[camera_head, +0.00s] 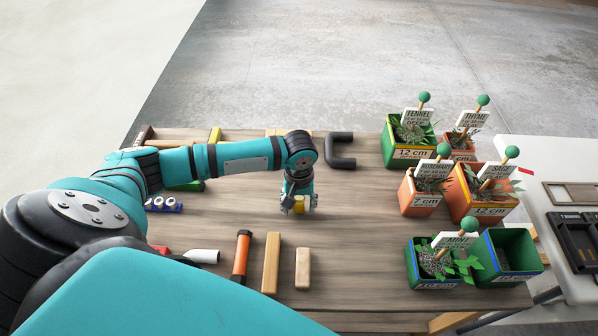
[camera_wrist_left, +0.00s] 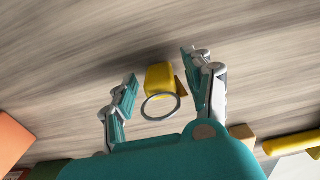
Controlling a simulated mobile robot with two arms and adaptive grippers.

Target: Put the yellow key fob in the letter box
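The yellow key fob (camera_head: 299,208) lies on the wooden table between the fingertips of my left gripper (camera_head: 298,212). In the left wrist view the fob (camera_wrist_left: 160,77) is a yellow block with a metal ring (camera_wrist_left: 160,107) lying toward the gripper's palm. My left gripper (camera_wrist_left: 161,82) is open, pointing down, with one finger on each side of the fob and visible gaps to it. I see no letter box that I can make out. My right gripper is not in view.
Several planters with name signs, such as the green one (camera_head: 395,150), stand on the table's right side. A black bracket (camera_head: 341,150) lies behind the gripper. An orange-and-black tube (camera_head: 242,257) and wooden blocks (camera_head: 271,263) lie in front. The table between gripper and planters is clear.

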